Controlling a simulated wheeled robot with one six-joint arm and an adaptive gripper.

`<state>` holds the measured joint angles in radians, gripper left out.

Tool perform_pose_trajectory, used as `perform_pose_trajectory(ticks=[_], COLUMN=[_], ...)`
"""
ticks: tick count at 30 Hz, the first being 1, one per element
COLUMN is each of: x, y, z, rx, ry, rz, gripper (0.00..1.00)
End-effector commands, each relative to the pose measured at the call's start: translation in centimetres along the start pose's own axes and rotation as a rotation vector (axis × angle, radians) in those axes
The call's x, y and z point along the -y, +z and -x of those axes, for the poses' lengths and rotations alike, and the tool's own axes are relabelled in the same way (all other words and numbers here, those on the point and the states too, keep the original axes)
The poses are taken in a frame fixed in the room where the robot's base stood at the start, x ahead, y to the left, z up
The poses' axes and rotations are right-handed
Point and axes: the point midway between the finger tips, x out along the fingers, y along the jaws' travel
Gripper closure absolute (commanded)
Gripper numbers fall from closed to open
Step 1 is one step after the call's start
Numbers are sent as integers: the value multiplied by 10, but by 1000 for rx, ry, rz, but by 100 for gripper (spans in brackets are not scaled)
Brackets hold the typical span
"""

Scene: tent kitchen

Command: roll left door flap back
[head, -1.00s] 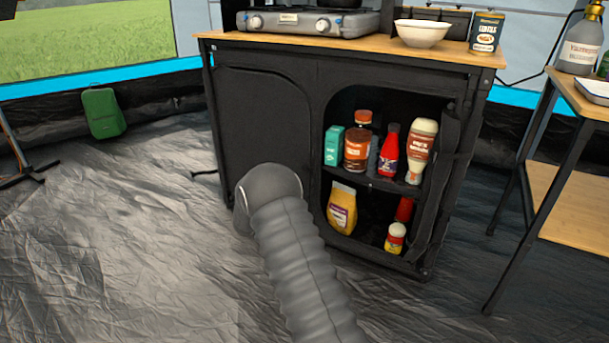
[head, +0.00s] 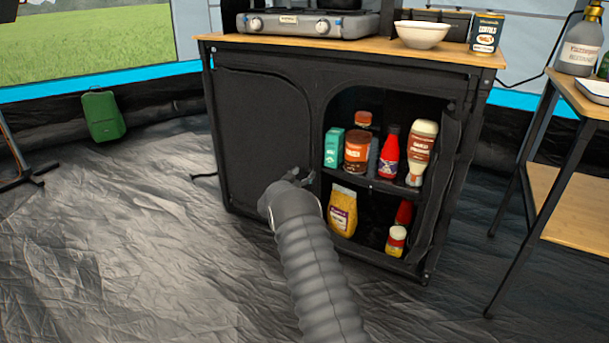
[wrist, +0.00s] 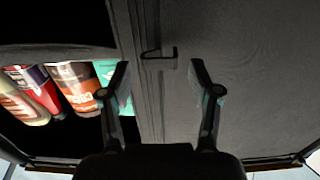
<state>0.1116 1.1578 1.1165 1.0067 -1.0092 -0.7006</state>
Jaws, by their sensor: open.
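The left door flap (head: 262,125) of the black kitchen cabinet hangs flat and closed over the left compartment. In the wrist view the flap (wrist: 245,70) fills the right side as dark cloth, with a seam along its edge. A small dark hook-shaped pull (wrist: 160,53) sticks out at that seam. My gripper (head: 303,174) is in front of the strip between the two compartments, near the flap's right edge. In the wrist view its fingers (wrist: 160,75) are spread apart and empty, with the pull between and just beyond the tips. I cannot tell the remaining distance to it.
The right compartment (head: 375,205) is open, with several bottles and jars on two shelves. A gas stove (head: 308,23) and a white bowl (head: 422,35) stand on the cabinet top (head: 375,50). A side table (head: 565,195) stands right.

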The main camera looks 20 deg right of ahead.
Motion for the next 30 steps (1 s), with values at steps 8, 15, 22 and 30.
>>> perform_pose_trajectory(ticks=[8, 15, 22, 30], x=[0, 0, 0, 1], y=[0, 0, 0, 0], z=[-13, -13, -13, -11], rx=[0, 0, 0, 0], ry=[0, 0, 0, 0], rz=[-1, 0, 0, -1], gripper=[38, 43, 100, 100])
